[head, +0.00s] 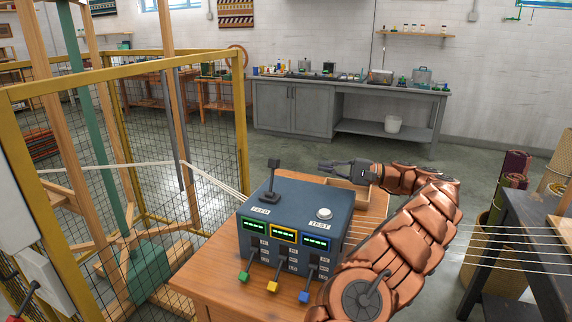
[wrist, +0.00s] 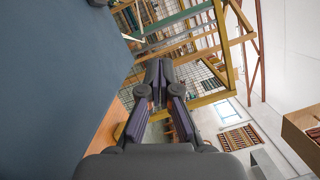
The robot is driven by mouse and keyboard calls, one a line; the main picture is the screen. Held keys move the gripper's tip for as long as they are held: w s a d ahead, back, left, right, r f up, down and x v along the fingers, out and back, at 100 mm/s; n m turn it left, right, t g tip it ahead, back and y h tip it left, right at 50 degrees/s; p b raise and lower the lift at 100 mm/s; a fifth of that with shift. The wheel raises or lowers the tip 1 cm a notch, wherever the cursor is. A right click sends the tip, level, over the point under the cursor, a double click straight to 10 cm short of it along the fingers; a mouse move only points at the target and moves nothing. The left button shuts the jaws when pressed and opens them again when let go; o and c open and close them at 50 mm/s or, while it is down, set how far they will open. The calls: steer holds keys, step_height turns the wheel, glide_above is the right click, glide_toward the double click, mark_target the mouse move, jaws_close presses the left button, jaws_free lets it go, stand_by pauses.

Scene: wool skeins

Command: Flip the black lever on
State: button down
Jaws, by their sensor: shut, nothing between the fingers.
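The black lever (head: 273,179) stands up from the left part of the top of a blue-grey control box (head: 300,207), next to a label that seems to read "FEED". The box sits on a wooden table. My gripper (head: 322,165) is behind the box, to the right of the lever and apart from it. In the wrist view my gripper (wrist: 158,66) has its fingers together with nothing between them. The box's blue-grey surface (wrist: 60,90) fills the left of that view. The lever does not clearly show there.
The box also has a white button (head: 324,213) and green (head: 243,276), yellow (head: 272,286) and blue (head: 304,296) front levers. An open wooden tray (head: 347,191) lies behind it. A yellow-framed mesh cage (head: 240,130) stands at left. Taut yarns run to the right.

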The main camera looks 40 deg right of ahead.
mark_target(272, 177)
steer(key=shift+w+a, duration=0.1)
steer(key=shift+a, duration=0.05)
steer(key=x, duration=0.9)
steer(key=shift+w+a+r, duration=0.15)
steer(key=shift+a, duration=0.1)
steer(key=shift+w+a+p, duration=0.15)
steer(key=shift+a+p, duration=0.15)
steer(key=shift+s+a+r, duration=0.15)
steer(key=shift+s+r, duration=0.1)
steer(key=shift+s+a+r, duration=0.15)
steer(key=shift+s+a, duration=0.2)
steer(key=shift+a, duration=0.25)
steer(key=shift+s+a+r, duration=0.2)
steer(key=shift+s+a, duration=0.1)
steer(key=shift+a, duration=0.35)
steer(key=shift+a, duration=0.1)
